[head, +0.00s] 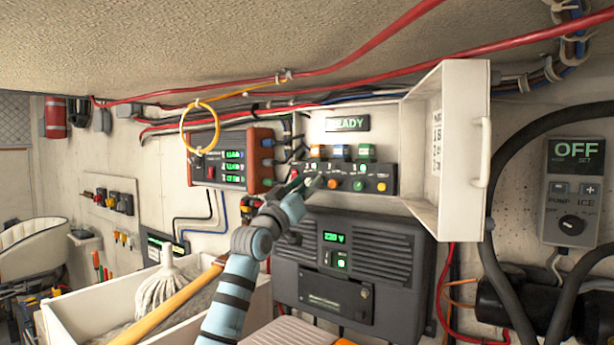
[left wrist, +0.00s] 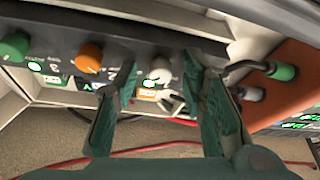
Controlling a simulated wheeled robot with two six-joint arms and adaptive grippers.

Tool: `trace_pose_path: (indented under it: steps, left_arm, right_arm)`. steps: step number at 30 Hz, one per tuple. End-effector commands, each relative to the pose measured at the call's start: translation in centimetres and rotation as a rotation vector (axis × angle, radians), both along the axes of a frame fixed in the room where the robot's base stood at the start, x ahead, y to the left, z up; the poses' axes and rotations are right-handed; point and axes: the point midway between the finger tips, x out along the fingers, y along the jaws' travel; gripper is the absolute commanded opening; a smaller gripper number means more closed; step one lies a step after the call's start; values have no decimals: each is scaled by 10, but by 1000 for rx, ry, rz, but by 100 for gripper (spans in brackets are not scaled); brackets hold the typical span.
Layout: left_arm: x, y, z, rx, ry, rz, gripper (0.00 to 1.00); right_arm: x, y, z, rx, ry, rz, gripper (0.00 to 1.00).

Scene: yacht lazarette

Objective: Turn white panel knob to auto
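The white knob (left wrist: 160,72) sits on the dark control strip (left wrist: 50,20) in the left wrist view, with small lit labels beside it that I cannot read. My left gripper (left wrist: 157,76) is open, one finger on each side of the white knob; I cannot tell whether they touch it. In the head view my left gripper (head: 311,184) is at the left end of the control panel (head: 345,178) and hides the white knob. An orange knob (left wrist: 88,56) and a green knob (left wrist: 14,46) sit beside it in the wrist view. My right gripper is out of view.
The white cabinet's door (head: 462,150) stands open on the right. A lit display (head: 348,124) reads "READY". An orange-sided unit (head: 262,160) is close on the left, and a grey inverter (head: 395,265) is below. A mop (head: 165,285) stands in a white bin (head: 65,320).

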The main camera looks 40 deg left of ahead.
Motion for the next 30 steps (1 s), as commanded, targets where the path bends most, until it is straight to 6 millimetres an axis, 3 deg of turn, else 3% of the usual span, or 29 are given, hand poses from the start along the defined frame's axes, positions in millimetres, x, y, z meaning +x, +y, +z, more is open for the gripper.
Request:
trace_pose_path:
  steps: [7,15,30]
  left_arm:
    - [1,0,-1,0,0,0,38]
    - [1,0,-1,-1,0,-1,0]
    - [1,-1,-2,-92,-11,0,0]
  right_arm:
    - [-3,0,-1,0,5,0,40]
    - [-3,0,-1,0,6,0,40]
    - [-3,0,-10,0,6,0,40]
